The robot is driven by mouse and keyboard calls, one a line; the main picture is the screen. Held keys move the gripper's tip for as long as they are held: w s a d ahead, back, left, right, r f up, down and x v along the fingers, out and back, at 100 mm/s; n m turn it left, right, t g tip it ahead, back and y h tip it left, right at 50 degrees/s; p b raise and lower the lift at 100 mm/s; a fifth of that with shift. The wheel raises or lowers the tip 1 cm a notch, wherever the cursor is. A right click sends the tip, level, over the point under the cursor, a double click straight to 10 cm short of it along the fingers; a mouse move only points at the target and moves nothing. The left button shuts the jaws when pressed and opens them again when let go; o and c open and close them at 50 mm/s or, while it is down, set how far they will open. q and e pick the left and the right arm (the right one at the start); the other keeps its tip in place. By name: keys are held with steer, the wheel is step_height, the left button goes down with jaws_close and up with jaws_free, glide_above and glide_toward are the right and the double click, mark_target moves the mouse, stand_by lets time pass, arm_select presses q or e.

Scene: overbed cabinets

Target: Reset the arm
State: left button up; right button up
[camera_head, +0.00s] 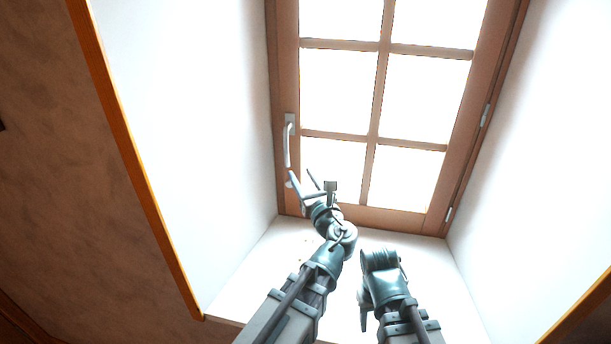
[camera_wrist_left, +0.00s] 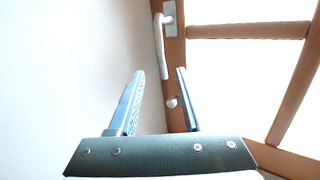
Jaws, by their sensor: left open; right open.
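My left gripper (camera_head: 302,180) is raised in front of the lower left part of a wooden-framed window, with its fingers apart and nothing between them. Its two fingers also show in the left wrist view (camera_wrist_left: 158,88), spread and empty. The window handle (camera_head: 287,143) is a pale lever on the left frame, just above and beside the fingertips in the head view. In the left wrist view the handle (camera_wrist_left: 161,45) lies beyond the fingers. My right arm (camera_head: 385,280) is lower and to the right; its gripper (camera_head: 364,320) points down, partly hidden behind the arm.
The window (camera_head: 375,95) is shut in a deep white recess. The white side walls (camera_head: 190,120) flank both arms. A white sill (camera_head: 260,265) lies below the window. A brown wall with an orange edge trim (camera_head: 140,170) stands at the left.

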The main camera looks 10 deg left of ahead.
arm_select(q)
steer(key=shift+f, duration=0.1)
steer(key=s+f+n+g+h, duration=0.2)
steer(key=s+f+n+g, duration=0.6)
steer(key=f+n, duration=0.65)
steer(key=s+d+f+n+g+h, duration=0.2)
steer(key=s+d+n, duration=0.1)
steer(key=s, duration=0.1)
steer(key=s+d+f+n+g+h, duration=0.2)
steer(key=s+d+f+n+g, duration=0.1)
steer(key=s+n, duration=0.1)
steer(key=s+d+f+n+g+h, duration=0.2)
steer(key=s+d+f+n, duration=0.1)
steer(key=s+d, duration=0.1)
steer(key=shift+s+f+n+h, duration=0.2)
steer(key=shift+s+n+h, duration=0.2)
steer(key=shift+s, duration=0.5)
steer(key=shift+s+d+g, duration=0.3)
steer(key=shift+d, duration=0.1)
